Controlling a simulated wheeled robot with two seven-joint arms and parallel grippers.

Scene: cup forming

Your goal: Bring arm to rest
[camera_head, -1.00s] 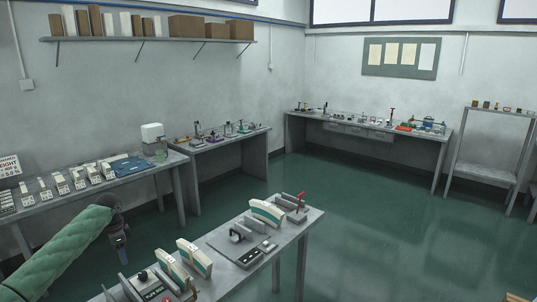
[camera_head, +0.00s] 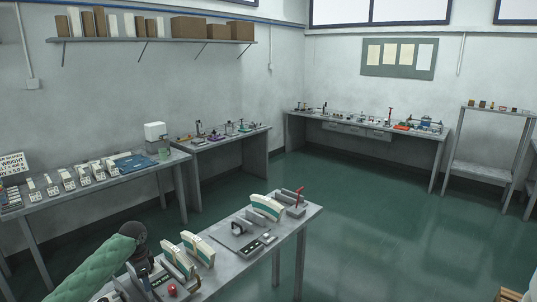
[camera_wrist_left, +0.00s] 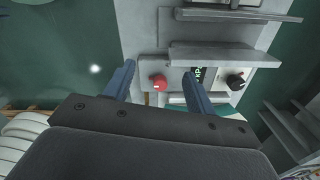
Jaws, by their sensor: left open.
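My left arm in its green padded sleeve (camera_head: 98,267) comes in from the lower left in the head view. Its dark wrist (camera_head: 134,231) is over the near end of the front bench (camera_head: 222,260). The fingers are hard to make out there. In the left wrist view, my left gripper (camera_wrist_left: 158,68) is open, its two blue-grey fingers apart with nothing held between them. A red button (camera_wrist_left: 159,82) shows below, between the fingers in the picture. It also shows in the head view (camera_head: 172,290). My right arm is not in view.
The front bench carries white-and-green curved pieces (camera_head: 266,207), a red-handled device (camera_head: 299,196) and a plate with a black knob (camera_head: 236,229). A side bench (camera_head: 90,187) with several small white blocks stands along the left wall. Green floor (camera_head: 370,235) is clear at right.

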